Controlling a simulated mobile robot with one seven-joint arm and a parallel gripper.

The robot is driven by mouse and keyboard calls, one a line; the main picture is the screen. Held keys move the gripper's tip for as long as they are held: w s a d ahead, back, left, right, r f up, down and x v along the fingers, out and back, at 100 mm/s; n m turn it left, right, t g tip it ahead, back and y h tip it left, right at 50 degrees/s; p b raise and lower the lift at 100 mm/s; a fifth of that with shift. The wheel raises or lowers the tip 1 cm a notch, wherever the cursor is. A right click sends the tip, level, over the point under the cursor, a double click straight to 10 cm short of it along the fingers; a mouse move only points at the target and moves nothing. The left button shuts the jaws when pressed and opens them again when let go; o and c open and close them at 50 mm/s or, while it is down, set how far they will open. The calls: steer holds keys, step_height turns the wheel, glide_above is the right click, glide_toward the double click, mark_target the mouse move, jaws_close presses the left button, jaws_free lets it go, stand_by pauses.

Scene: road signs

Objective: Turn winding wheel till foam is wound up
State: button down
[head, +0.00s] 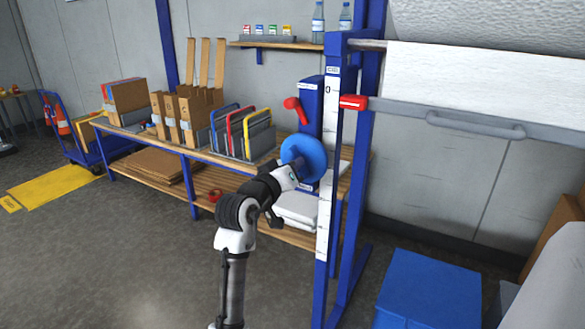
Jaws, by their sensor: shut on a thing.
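The blue winding wheel (304,154) is a round disc at the side of the blue frame post. My gripper (289,174) is at the wheel's lower left and shut on it; its fingertips are too small and covered to make out. The white foam (480,85) hangs as a flat sheet at the upper right, below a thick grey-white roll (490,22) cut off by the picture's edge. A grey bar with a handle (475,124) runs along the sheet's lower edge. A red pointer (353,102) sits beside the white scale (329,170), a little below its 0 mark.
A red knob-like part (296,109) sticks out above the wheel. A wooden bench (180,148) behind carries boxes and coloured racks. A blue box (428,290) stands at the lower right.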

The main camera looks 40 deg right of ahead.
steer(key=c, duration=1.5)
jaws_free()
steer(key=shift+o, duration=0.2)
steer(key=b+v, duration=0.2)
steer(key=v, duration=1.2)
steer(key=shift+b, duration=0.35)
steer(key=shift+d+f, duration=0.15)
steer(key=shift+d, duration=0.05)
